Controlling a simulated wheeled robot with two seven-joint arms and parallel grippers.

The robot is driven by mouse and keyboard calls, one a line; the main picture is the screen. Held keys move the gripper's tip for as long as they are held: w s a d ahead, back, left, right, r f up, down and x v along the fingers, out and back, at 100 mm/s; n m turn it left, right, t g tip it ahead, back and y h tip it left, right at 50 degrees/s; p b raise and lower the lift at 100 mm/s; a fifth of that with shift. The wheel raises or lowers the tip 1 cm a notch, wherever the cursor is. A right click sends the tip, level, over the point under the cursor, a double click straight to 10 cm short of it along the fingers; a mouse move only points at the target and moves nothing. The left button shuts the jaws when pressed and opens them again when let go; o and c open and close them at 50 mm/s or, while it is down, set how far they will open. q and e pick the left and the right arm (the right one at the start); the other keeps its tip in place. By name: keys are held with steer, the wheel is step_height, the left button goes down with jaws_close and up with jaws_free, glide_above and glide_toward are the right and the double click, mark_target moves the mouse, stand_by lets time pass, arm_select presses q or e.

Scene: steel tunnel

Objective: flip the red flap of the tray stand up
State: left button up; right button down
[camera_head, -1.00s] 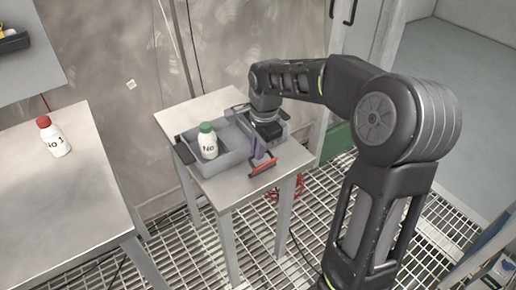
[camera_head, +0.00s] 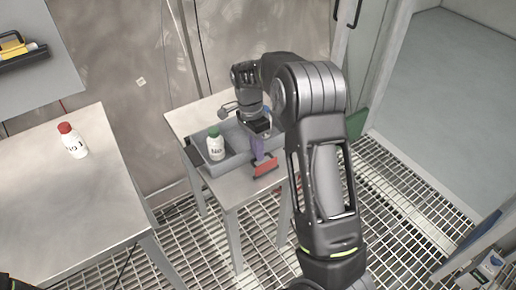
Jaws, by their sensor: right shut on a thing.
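The grey tray (camera_head: 206,169) stands on the small steel table, with a green-capped white bottle (camera_head: 216,147) upright in its left compartment. The red flap (camera_head: 265,166) is at the tray's front right and shows its broad red face, tilted. My right gripper (camera_head: 258,153) reaches down over the tray's right part, its purple fingers shut on the flap's upper edge. The exact contact is small and partly hidden.
A red-capped bottle (camera_head: 73,141) stands on the larger steel table (camera_head: 60,200) at left. The small table (camera_head: 236,190) has bare room in front of the tray. A shelf with yellow items (camera_head: 15,48) is at upper left. Grating floor surrounds the tables.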

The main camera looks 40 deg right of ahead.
steer(key=c, duration=1.5)
jaws_free()
